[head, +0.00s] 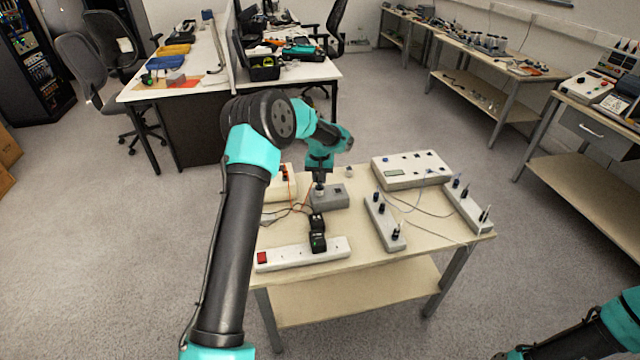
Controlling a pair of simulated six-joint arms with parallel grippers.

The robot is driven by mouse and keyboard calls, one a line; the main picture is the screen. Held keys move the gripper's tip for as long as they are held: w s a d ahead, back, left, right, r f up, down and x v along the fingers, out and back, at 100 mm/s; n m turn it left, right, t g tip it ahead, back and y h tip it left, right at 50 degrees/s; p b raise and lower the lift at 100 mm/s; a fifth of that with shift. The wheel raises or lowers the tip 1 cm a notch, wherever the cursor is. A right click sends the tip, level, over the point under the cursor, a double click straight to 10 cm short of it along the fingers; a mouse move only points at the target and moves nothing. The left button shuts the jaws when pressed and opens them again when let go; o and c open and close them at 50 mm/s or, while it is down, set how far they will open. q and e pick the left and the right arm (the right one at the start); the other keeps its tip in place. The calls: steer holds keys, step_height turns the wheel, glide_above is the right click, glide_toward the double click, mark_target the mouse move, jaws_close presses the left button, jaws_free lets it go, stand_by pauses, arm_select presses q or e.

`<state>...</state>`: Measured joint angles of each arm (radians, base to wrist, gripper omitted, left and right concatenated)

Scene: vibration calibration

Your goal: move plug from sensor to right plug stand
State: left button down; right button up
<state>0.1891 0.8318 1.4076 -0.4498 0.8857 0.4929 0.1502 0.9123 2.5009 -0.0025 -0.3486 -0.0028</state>
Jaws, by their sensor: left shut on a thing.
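My left gripper (319,179) reaches down over the table and is shut on a small dark plug, mostly hidden between its fingers. Directly below the fingertips is a small grey cylinder, which looks like the sensor (319,189), at the left end of a grey box (333,199). I cannot tell whether plug and sensor touch. The right plug stand (468,210) is a long pale block near the table's right edge, with dark plugs standing in it. A similar left plug stand (384,226) stands nearer the middle. My right gripper is out of view; only part of that arm shows at lower right.
A white power strip (283,258) with black adapters (318,238) lies along the table's front. A white instrument box (412,170) stands at the back right. Thin cables run across the table (428,236) around the stands. Red wires lie left of the gripper.

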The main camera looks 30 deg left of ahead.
arm_select(q)
steer(key=shift+r, duration=1.7)
steer(key=shift+d, duration=0.1)
glide_above(388, 224)
steer(key=shift+s+a+f, duration=0.1)
steer(key=shift+a+f, duration=0.1)
steer(key=shift+f, duration=1.25)
steer(key=shift+s+a+f, duration=0.1)
steer(key=shift+a+f, duration=0.05)
steer(key=shift+f, duration=1.3)
steer(key=shift+d+f, duration=0.35)
steer(key=shift+f, duration=1.4)
steer(key=shift+f, duration=0.75)
steer(key=c, duration=0.9)
jaws_free()
